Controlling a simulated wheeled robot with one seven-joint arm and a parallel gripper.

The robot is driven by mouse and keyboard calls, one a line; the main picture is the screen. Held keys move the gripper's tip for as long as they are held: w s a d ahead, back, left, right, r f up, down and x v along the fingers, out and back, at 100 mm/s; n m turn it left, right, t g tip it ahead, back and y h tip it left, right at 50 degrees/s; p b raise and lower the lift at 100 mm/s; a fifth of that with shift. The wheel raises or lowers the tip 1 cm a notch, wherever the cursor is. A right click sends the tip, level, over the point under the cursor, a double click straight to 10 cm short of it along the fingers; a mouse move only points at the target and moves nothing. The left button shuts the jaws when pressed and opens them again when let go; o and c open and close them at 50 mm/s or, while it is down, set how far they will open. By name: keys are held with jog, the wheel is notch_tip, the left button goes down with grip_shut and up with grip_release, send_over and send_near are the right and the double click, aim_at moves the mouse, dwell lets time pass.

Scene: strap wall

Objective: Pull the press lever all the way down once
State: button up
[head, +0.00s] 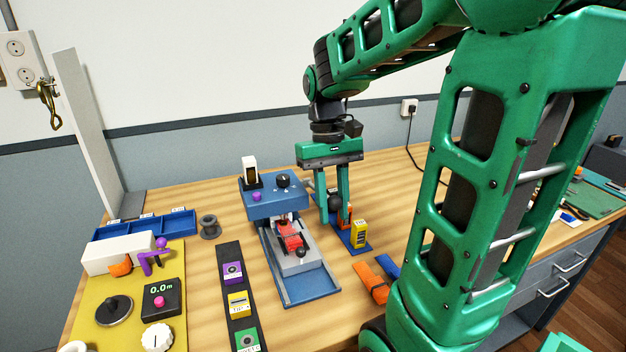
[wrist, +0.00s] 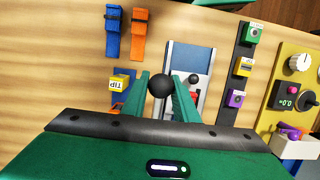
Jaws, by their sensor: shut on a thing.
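The press (head: 276,205) is a blue machine in the middle of the bench, with a black knob and a purple button on its head. The lever's black ball knob (wrist: 161,85) shows between my fingers in the wrist view. My gripper (head: 334,220) points down at the right side of the press, shut on this ball. The lever's rod is mostly hidden by my fingers and the press. A red clamp (head: 289,238) with its own black ball sits on the grey plate in the press's blue tray.
A yellow block (head: 359,233) on a blue base stands close to the right of my fingers. Orange and blue straps (head: 371,283) lie nearer. A dark strip with several coloured buttons (head: 238,304) lies left of the press, beside a yellow panel (head: 104,321).

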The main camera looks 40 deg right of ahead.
jog(key=shift+v, duration=1.8)
jog(key=shift+w, duration=0.2)
jog(key=o, duration=0.7)
jog(key=shift+v, duration=3.4)
jog(key=shift+d, duration=0.1)
